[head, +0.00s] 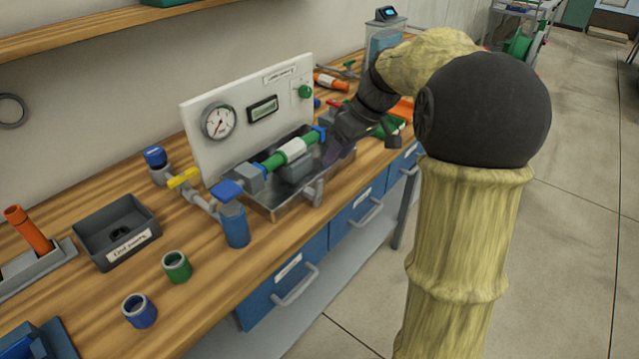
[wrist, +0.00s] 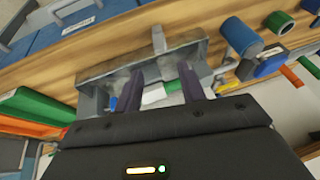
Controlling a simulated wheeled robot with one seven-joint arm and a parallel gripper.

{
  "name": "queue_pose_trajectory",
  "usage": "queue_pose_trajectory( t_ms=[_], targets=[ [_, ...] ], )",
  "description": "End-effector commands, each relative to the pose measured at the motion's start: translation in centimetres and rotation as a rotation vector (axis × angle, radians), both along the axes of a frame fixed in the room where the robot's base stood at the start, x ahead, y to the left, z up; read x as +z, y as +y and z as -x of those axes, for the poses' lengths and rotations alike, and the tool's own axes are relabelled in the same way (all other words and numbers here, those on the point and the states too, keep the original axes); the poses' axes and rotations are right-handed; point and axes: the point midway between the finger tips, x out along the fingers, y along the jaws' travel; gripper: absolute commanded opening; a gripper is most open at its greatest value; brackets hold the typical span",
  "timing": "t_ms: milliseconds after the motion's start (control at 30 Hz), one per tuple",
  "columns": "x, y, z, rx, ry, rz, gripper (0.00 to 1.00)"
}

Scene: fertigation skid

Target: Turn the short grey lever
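My gripper (wrist: 160,72) has its two dark fingers well apart, with nothing held between them. In the head view my gripper (head: 338,152) is over the right end of the metal tray, partly hidden by my own wrist. A short grey stub (head: 318,191) stands at the tray's front edge, just below my gripper; it may be the lever. The same grey stub (wrist: 158,40) shows in the wrist view, past the fingertips and apart from them. The green and white pipe (head: 290,152) runs above the tray (head: 286,207). It also shows between the fingers in the wrist view (wrist: 152,96).
A white panel (head: 205,150) with a gauge (head: 218,122) stands behind the tray. A blue cup-like end (head: 235,226), a yellow handle (head: 184,179) and a dark bin (head: 117,231) lie to the left. Green and orange items (wrist: 40,106) are close beside my gripper.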

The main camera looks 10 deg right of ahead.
Motion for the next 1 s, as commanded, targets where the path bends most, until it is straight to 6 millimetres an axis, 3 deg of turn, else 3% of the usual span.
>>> queue_pose_trajectory(
  t_ms=[533,933,1000],
  targets=[
    [-8.5,3.2,-1.9,-0.002,0.002,-0.001,0.4],
    [-9.4,3.3,-2.1,-0.008,-0.001,0.001,0.4],
    [-9.4,3.4,-2.1,-0.007,0.0,0.001,0.3]
  ],
)
